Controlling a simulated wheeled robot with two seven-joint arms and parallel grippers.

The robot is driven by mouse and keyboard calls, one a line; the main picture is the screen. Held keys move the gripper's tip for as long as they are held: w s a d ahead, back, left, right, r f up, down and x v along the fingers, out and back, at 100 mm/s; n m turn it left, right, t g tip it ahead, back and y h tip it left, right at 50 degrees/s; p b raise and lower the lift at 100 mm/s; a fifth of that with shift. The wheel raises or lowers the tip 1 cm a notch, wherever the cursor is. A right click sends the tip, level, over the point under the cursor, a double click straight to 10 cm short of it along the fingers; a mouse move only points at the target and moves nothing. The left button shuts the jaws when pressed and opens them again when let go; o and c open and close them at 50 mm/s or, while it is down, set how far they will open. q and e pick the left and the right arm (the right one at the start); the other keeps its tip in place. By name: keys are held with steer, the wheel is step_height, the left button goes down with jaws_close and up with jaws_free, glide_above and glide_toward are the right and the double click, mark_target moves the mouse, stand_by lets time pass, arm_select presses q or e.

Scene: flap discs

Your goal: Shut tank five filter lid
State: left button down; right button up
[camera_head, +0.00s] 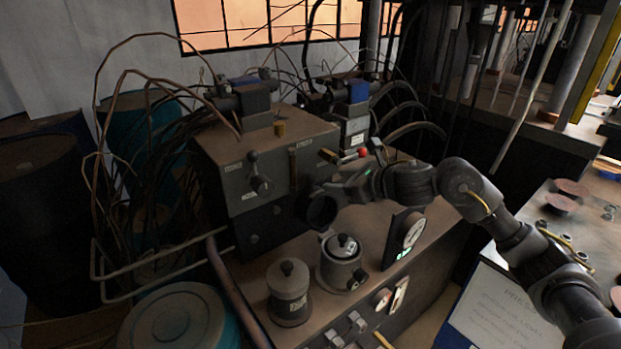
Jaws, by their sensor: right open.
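A grey filter canister (340,266) with a bright metal rim and a shiny domed part on top stands on the tank top. Just above and behind it is a dark round cup-like piece (321,212), tilted up. It looks like a raised lid, but its link to the canister is hard to make out. My right gripper (338,190) is open, right beside this dark piece. Whether they touch is unclear in the shadow. A second canister (288,293) with a knobbed cap stands in front to the left. My left gripper is out of view.
A dark valve block (261,170) with a lever stands behind the canisters. A red-knobbed lever (362,152) is close to my right wrist. A round gauge (413,230) stands right of the canister. Hoses crowd the back, and pipes run at left.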

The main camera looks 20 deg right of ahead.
mark_target(315, 179)
steer(key=p+x, duration=0.1)
steer(key=x, duration=0.9)
steer(key=shift+w+a+f, duration=0.1)
steer(key=shift+w+f, duration=0.05)
steer(key=shift+w, duration=0.1)
jaws_close()
